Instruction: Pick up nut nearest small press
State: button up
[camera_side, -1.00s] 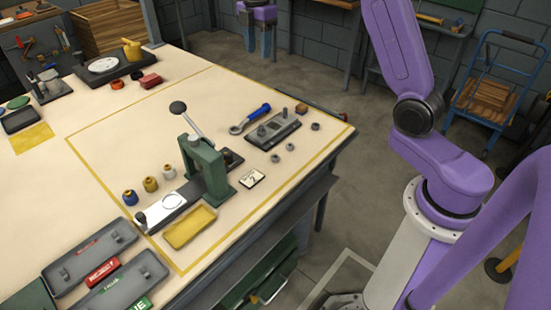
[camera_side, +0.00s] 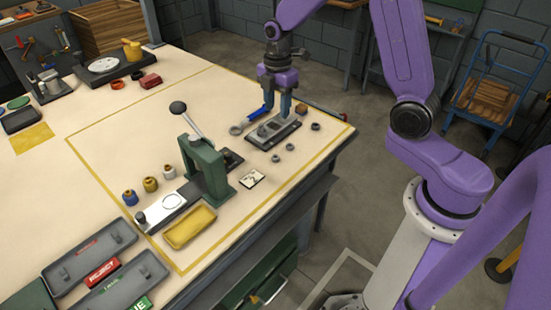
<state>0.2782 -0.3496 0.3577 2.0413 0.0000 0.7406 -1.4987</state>
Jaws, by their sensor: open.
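Several small grey nuts lie on the bench, right of the green hand press (camera_side: 207,172). The nut nearest the press (camera_side: 275,158) lies just off the press's right side, in front of the grey fixture plate (camera_side: 289,130). Another nut (camera_side: 290,146) lies a little farther right, and a third nut (camera_side: 315,127) lies near the bench's right edge. My gripper (camera_side: 277,112) points down with its fingers apart, empty, over the fixture plate and behind the nuts.
A white marked card (camera_side: 251,179) lies between the press and the bench edge. A brown block (camera_side: 301,109) sits beside my gripper.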

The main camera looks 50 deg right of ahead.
send_over(276, 161)
jog(key=d, duration=0.1)
jog(key=f, duration=1.2)
jog(key=shift+w, duration=0.25)
jog(key=shift+a+f, duration=0.1)
jog(key=shift+f, duration=2.5)
grip_shut()
